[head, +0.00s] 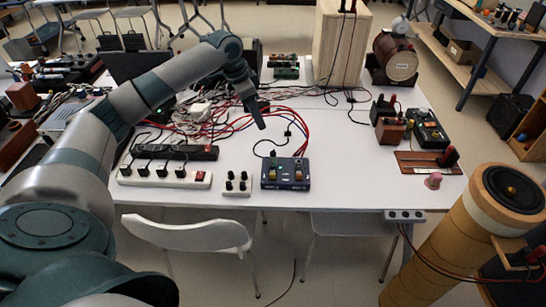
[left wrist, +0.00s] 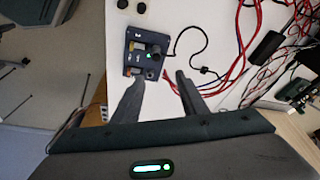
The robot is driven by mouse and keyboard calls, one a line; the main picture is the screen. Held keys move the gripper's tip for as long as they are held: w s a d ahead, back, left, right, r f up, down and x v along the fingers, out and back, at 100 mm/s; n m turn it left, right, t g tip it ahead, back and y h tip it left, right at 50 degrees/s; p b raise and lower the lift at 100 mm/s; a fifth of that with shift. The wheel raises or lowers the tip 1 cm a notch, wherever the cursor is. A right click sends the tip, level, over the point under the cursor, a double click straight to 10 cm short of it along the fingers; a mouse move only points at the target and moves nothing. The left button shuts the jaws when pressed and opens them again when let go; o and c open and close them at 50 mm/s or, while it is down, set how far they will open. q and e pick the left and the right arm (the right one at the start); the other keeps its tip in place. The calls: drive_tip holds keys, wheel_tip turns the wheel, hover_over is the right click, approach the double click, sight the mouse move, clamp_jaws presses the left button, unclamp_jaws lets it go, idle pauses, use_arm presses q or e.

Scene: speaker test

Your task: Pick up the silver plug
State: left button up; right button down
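I cannot make out a silver plug for certain in either view. A small dark blue box (head: 285,173) with knobs and a green light sits near the front edge of the white table; it also shows in the left wrist view (left wrist: 131,59). A thin black cable (left wrist: 183,33) curves away from it. My left gripper (head: 260,125) hangs above the table, behind the box in the head view. In the left wrist view its two fingers (left wrist: 159,78) are spread, with nothing visible held between them. My right gripper is not in view.
A white power strip (head: 165,177) and a small white block with black knobs (head: 237,184) lie left of the box. Red and blue cables (head: 205,115) tangle behind. A wooden cabinet (head: 340,45) stands at the back.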

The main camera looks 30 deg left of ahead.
use_arm(q)
drive_tip(key=shift+d+f, duration=0.1)
drive_tip(key=shift+f, duration=0.05)
drive_tip(key=p, duration=0.4)
hover_over(272, 151)
drive_tip(key=s, duration=0.1)
wheel_tip(272, 151, down, 10)
drive_tip(key=shift+a+f, duration=0.4)
drive_tip(key=shift+f, duration=0.35)
